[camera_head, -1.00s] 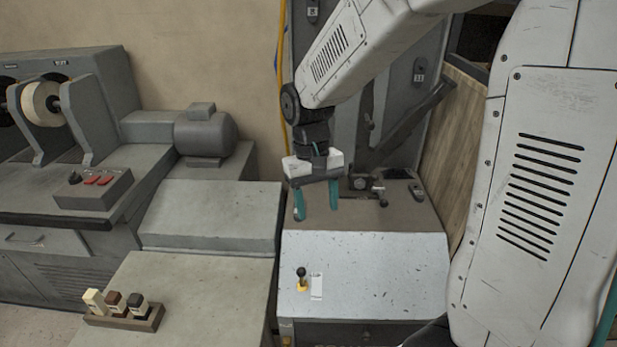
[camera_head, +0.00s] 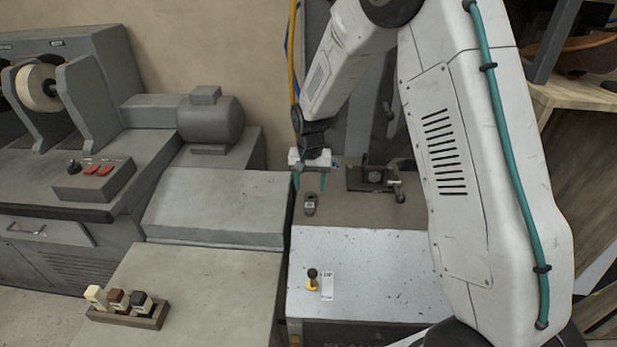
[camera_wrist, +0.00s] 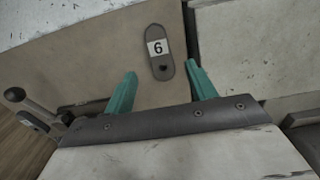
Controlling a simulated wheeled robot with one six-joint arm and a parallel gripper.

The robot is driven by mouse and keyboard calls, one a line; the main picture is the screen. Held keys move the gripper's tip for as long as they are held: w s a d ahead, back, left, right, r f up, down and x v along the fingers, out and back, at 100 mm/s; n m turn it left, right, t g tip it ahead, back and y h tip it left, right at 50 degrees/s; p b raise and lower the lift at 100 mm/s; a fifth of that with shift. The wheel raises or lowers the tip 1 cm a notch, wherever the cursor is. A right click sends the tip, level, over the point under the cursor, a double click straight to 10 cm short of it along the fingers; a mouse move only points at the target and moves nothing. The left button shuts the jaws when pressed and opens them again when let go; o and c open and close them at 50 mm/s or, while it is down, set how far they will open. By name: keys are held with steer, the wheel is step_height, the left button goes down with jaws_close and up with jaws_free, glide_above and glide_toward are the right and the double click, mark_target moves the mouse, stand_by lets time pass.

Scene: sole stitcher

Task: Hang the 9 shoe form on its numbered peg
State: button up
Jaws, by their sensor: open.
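A dark, rounded shoe form (camera_head: 310,205) lies flat on the brown top of the middle machine. In the wrist view this form (camera_wrist: 160,52) has a white label reading as a 6, with its hole end toward my gripper; turned hole end up, it would read 9. The label is too small to read in the head view. My gripper (camera_head: 310,183) is open and empty at the far side of the form. In the wrist view the teal fingers of my gripper (camera_wrist: 158,75) point toward the form and stand apart on either side. No peg number is readable.
A yellow-based knob (camera_head: 312,280) stands on the pale front panel. A small rack of blocks (camera_head: 128,315) sits front left.

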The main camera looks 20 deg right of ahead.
mark_target(309, 202)
steer(key=shift+f, duration=3.2)
jaws_close()
steer(key=shift+r, duration=2)
